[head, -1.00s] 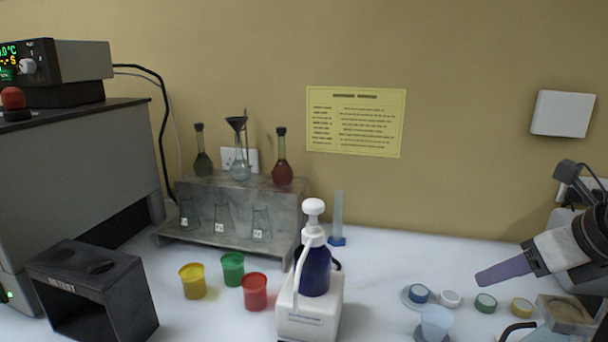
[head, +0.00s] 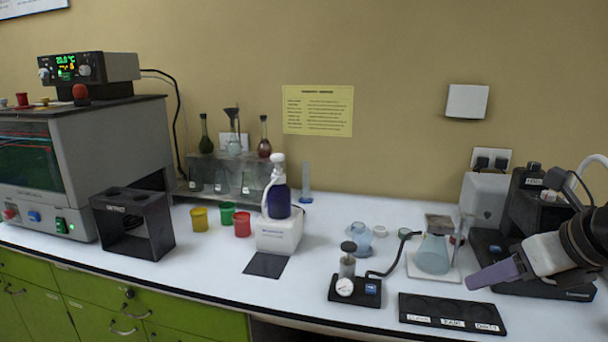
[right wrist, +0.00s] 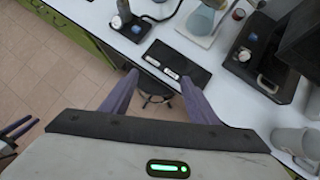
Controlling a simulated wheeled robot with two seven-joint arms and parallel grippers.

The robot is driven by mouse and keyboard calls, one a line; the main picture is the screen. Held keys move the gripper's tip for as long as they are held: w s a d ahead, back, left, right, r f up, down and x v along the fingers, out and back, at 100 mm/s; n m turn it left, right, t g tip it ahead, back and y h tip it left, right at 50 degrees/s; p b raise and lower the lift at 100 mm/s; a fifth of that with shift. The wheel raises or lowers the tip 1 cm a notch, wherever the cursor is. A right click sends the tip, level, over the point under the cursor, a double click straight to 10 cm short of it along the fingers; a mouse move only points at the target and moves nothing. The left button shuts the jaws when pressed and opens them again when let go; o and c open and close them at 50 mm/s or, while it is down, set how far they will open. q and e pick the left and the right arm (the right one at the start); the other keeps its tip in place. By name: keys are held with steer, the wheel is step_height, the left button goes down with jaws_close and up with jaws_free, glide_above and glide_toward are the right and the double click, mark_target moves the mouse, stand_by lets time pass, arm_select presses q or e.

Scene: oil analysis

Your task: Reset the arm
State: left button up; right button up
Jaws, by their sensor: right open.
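My right gripper (head: 492,273) is at the right edge of the head view, with its purple fingers pointing left over the bench. In the right wrist view, my right gripper (right wrist: 160,100) has its two purple fingers wide apart with nothing between them. It is above the bench's front edge, near the black labelled plate (head: 452,314). Dark, purplish parts at the lower left of the right wrist view look like my left gripper (right wrist: 17,134); its opening is unclear. The left arm is not in the head view.
The white bench (head: 215,262) holds a pump bottle (head: 278,202), coloured cups (head: 242,224), a gauge device (head: 346,284), a flask (head: 433,254) and a black rack (head: 132,222). A large machine (head: 85,165) stands left. Open floor (right wrist: 40,85) lies before the bench.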

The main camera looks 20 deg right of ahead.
steer(key=w+a+f+m+y+b, duration=0.2)
steer(key=a+f+m, duration=0.5)
steer(key=f, duration=0.6)
steer(key=w+a+f+m+y+b, duration=0.2)
steer(key=a+f+m+y+b, duration=0.15)
steer(key=a+f, duration=0.7)
arm_select(q)
step_height(320, 180, down, 8)
steer(key=w+d+b, duration=0.1)
steer(key=b, duration=0.2)
steer(key=shift+w+d+b, duration=0.15)
steer(key=shift+w+b, duration=0.2)
steer(key=shift+b, duration=0.05)
arm_select(e)
steer(key=s+a+f+m+h, duration=0.1)
steer(key=s+a+f+m, duration=0.2)
steer(key=s+f+m, duration=0.2)
steer(key=s+a+f+m+h, duration=0.1)
steer(key=s+a+f+m, duration=0.2)
steer(key=f+m, duration=0.6)
steer(key=s+a+f+m+t+h, duration=0.1)
steer(key=s+a+f+m, duration=0.2)
steer(key=s+f+m, duration=0.4)
step_height(320, 180, down, 5)
steer(key=shift+s+r+m, duration=0.2)
steer(key=shift+m, duration=0.35)
arm_select(q)
steer(key=shift+f, duration=0.1)
arm_select(e)
steer(key=shift+a, duration=0.1)
